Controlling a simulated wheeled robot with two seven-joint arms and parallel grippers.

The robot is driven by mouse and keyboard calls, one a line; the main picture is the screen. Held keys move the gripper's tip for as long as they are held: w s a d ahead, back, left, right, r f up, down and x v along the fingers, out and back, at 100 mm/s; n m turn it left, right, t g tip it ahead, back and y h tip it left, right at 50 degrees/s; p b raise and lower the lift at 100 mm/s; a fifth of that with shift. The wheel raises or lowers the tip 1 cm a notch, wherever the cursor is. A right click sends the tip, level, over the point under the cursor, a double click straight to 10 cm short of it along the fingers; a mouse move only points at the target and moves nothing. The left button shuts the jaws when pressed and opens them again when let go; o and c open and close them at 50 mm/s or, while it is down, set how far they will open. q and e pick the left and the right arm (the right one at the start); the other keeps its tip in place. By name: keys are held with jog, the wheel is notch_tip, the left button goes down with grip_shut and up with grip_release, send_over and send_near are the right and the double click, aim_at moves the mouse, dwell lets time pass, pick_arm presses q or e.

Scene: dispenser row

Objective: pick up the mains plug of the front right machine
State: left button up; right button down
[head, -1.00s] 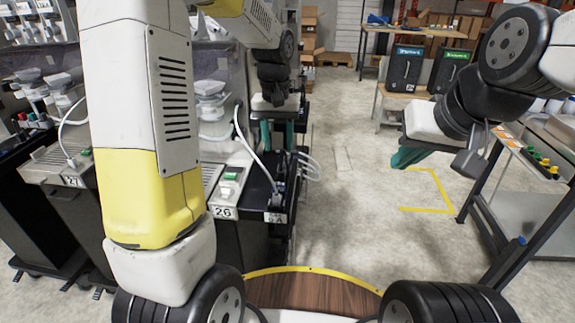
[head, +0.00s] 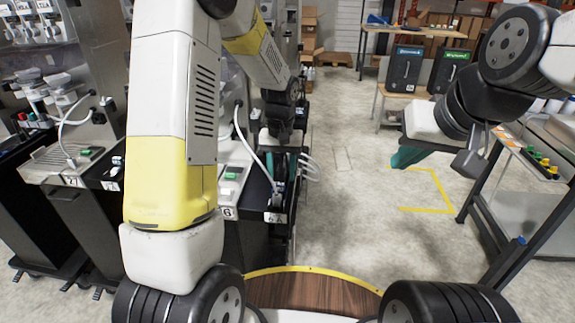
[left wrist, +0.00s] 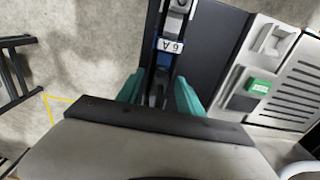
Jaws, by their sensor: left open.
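The front right machine has a tray with a green switch (head: 230,176) and a dark strip along its right side with a "6 A" label (head: 275,217). A white cable (head: 257,160) curves down to a plug (head: 277,186) seated on that strip. My left gripper (head: 281,163) is open just above and behind the plug. In the left wrist view its teal fingertips (left wrist: 160,92) stand apart on either side of the dark strip, with greyish parts (left wrist: 157,92) between them; I cannot tell if these are the plug. My right gripper (head: 408,156) hangs over free floor, its fingers mostly hidden.
Another machine's tray (head: 45,167) with its own cable stands to the left. A steel bench (head: 540,190) is at the right. Two dark boxes (head: 404,68) stand on a low table behind. The floor between is clear.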

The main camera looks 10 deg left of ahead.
aim_at(282, 171)
pick_arm(q)
grip_shut()
jog(key=shift+r, duration=0.1)
notch_tip(282, 171, up, 10)
dwell(0.6)
jog(key=shift+r, duration=1.05)
dwell(0.8)
notch_tip(282, 171, up, 3)
jog(key=shift+f, duration=0.1)
dwell(0.3)
